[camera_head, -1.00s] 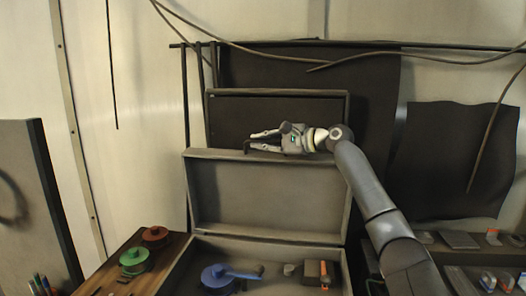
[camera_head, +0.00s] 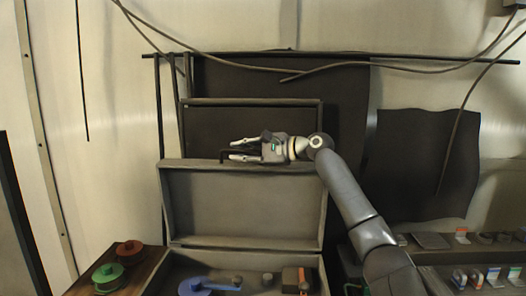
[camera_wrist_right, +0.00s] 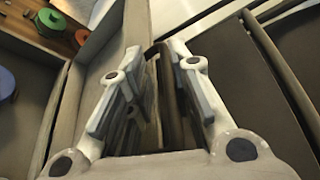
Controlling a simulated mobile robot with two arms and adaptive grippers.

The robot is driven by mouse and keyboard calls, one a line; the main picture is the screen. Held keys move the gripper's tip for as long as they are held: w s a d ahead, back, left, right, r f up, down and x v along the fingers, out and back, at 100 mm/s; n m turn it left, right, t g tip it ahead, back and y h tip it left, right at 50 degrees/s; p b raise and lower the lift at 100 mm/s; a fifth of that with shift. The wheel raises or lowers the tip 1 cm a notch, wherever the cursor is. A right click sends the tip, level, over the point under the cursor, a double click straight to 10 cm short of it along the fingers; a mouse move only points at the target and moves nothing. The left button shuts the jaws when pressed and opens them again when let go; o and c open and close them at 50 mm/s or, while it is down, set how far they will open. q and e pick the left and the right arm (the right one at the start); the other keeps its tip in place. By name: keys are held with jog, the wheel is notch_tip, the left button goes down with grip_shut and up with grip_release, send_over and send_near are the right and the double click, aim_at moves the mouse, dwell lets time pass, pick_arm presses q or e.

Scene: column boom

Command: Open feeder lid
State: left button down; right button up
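The feeder box is open: its grey lid (camera_head: 245,203) stands upright at the back, hinged behind the tray (camera_head: 232,262). A dark handle (camera_head: 222,156) sticks up at the lid's top edge. My right gripper (camera_head: 236,150) is level with that edge, its fingers pointing left and spread apart. In the right wrist view my right gripper (camera_wrist_right: 153,52) has its fingers on either side of the dark handle (camera_wrist_right: 160,62), with gaps showing. Whether a finger touches the handle is unclear. My left gripper is not in view.
The tray holds a blue spool (camera_head: 194,287) and an orange-brown block (camera_head: 291,278). A green spool (camera_head: 108,277) and a red spool (camera_head: 130,252) sit on the wooden top at left. A dark framed panel (camera_head: 215,125) stands behind the lid. Small parts line shelves at right.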

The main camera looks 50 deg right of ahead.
jog(key=v, duration=1)
jog(key=shift+r, duration=0.15)
dwell(0.4)
